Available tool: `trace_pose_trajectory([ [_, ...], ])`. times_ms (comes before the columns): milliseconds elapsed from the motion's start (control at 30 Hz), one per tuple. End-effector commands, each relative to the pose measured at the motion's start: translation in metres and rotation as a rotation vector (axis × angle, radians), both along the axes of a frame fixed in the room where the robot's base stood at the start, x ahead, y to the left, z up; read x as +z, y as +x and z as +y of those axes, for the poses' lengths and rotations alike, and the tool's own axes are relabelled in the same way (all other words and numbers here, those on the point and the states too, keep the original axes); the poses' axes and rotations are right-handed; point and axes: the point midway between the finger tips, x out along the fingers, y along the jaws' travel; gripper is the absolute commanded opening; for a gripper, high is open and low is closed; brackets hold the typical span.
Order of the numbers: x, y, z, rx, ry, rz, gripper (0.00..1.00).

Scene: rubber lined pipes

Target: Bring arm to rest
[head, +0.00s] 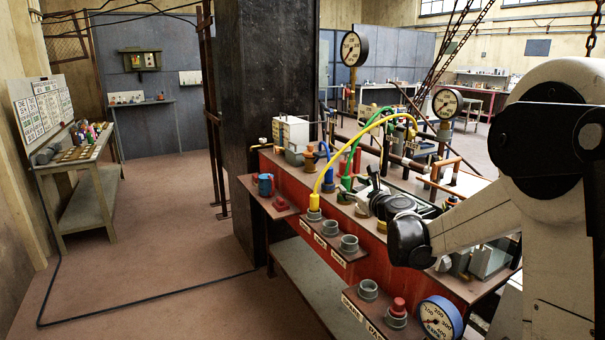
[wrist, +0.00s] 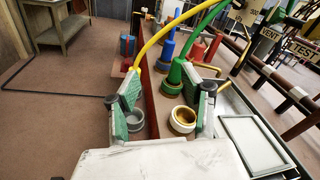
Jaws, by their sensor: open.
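My arm reaches in from the right in the head view, bent at a black joint over the red bench (head: 283,190). A grey socket (wrist: 134,121) shows beside the left finger and a brass-rimmed socket (wrist: 182,121) beside the right one, both below. The yellow hose passes behind the left finger in that view. I cannot tell how far the fingertips are above the bench.
A green hose (wrist: 176,72) and a blue hose (wrist: 168,50) stand close ahead of the fingers. A tilted grey-framed panel (wrist: 252,144) is at the right. Pressure gauges (head: 447,103) rise behind the bench. The floor (head: 160,210) left of the bench is clear apart from a black cable.

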Motion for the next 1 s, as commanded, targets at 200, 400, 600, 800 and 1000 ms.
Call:
trace_pose_trajectory([
  [200,0.03,-0.062,0.028,0.117,-0.38,-0.021,0.43],
  [400,0.041,-0.123,0.045,0.235,-0.721,-0.04,0.43],
  [600,0.04,-0.188,0.055,0.37,-1.052,-0.06,0.43],
  [800,0.029,-0.256,0.055,0.52,-1.371,-0.079,0.43],
  [1000,0.01,-0.325,0.047,0.69,-1.677,-0.094,0.43],
])
